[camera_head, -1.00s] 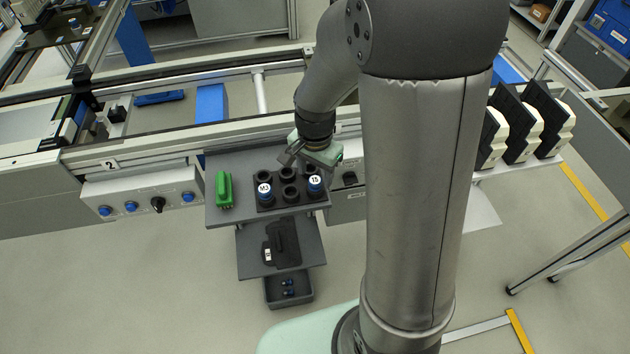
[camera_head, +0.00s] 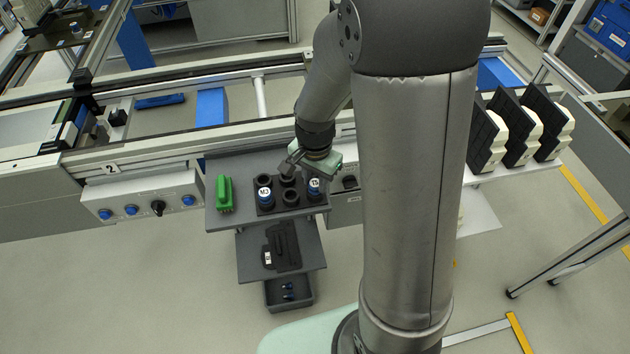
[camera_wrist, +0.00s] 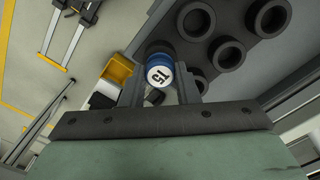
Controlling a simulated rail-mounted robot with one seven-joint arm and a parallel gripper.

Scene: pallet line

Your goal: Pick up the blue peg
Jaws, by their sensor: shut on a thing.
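A blue peg with a white cap marked 15 (camera_wrist: 159,75) sits between the two fingers of my gripper (camera_wrist: 160,90) in the wrist view. The fingers are closed against its sides. In the head view this peg (camera_head: 314,187) is at the right end of the black rack's near row, under my gripper (camera_head: 315,172), whose fingertips are mostly hidden. I cannot tell whether its lower end is still inside the socket. A second blue peg, marked M3 (camera_head: 265,195), stands at the left of the rack (camera_head: 278,209).
The rack's other visible sockets look empty. A green object (camera_head: 224,194) lies left of the rack on the grey shelf (camera_head: 232,220). A lower shelf (camera_head: 313,255) holds a dark part, with a bin (camera_head: 289,303) below. The conveyor rail (camera_head: 190,145) runs behind.

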